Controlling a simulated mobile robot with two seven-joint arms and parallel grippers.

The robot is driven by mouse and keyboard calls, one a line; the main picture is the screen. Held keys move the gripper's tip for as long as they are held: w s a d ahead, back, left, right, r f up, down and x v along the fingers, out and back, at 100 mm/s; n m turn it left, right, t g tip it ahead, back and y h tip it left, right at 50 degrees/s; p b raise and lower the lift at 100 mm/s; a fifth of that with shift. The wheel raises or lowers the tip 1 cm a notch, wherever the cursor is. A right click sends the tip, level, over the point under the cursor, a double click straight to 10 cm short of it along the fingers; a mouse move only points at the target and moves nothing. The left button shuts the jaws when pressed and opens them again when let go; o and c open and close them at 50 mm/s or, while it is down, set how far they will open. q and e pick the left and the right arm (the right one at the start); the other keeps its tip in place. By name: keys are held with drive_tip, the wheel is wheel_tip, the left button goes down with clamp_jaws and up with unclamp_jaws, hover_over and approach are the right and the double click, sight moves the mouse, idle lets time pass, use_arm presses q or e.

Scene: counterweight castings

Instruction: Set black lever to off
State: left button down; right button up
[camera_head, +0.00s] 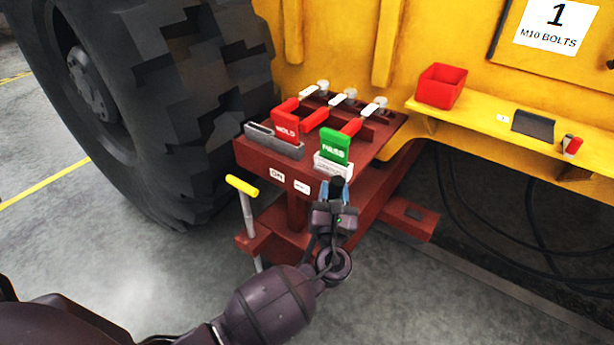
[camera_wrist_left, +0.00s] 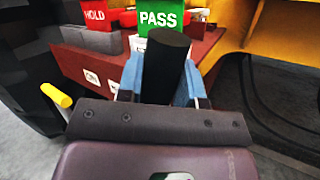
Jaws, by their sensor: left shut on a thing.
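The black lever (camera_wrist_left: 165,62) stands between the blue fingers of my left gripper (camera_wrist_left: 162,85) in the left wrist view. In the head view its dark end (camera_head: 337,184) shows at the tips of my left gripper (camera_head: 336,194), in front of the red stand (camera_head: 275,168). My left gripper is shut on the lever. The lever's lower part and pivot are hidden by the gripper. A white "ON" label (camera_head: 277,175) and a second small white label (camera_head: 302,187) sit on the stand's front face, left of the lever. My right gripper is not in view.
A green PASS card (camera_head: 335,146) and a red HOLD card (camera_head: 286,127) stand in holders close behind the lever. Several red-handled levers are behind them. A yellow-topped handle (camera_head: 242,185) stands left. A large tyre (camera_head: 165,90) and yellow shelf (camera_head: 480,115) flank the stand.

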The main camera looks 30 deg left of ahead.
use_arm(q)
drive_tip(key=shift+m+t, duration=0.5)
drive_tip(key=shift+m, duration=0.2)
drive_tip(key=shift+s+d+f, duration=0.1)
drive_tip(key=shift+d+f, duration=0.15)
drive_tip(key=shift+d, duration=0.4)
drive_tip(key=shift+s+d+f, duration=0.1)
drive_tip(key=shift+d+f, duration=0.1)
drive_tip(key=shift+d, duration=0.4)
drive_tip(key=shift+d+f, duration=0.25)
drive_tip(key=shift+d, duration=0.4)
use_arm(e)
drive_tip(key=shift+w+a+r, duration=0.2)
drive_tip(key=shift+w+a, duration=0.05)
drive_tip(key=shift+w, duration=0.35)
use_arm(q)
drive_tip(key=c, duration=1.1)
unclamp_jaws()
drive_tip(key=shift+f, duration=0.1)
drive_tip(key=shift+c, duration=0.2)
drive_tip(key=o, duration=0.4)
drive_tip(key=shift+d, duration=0.25)
drive_tip(key=shift+c, duration=0.2)
drive_tip(key=shift+a, duration=0.1)
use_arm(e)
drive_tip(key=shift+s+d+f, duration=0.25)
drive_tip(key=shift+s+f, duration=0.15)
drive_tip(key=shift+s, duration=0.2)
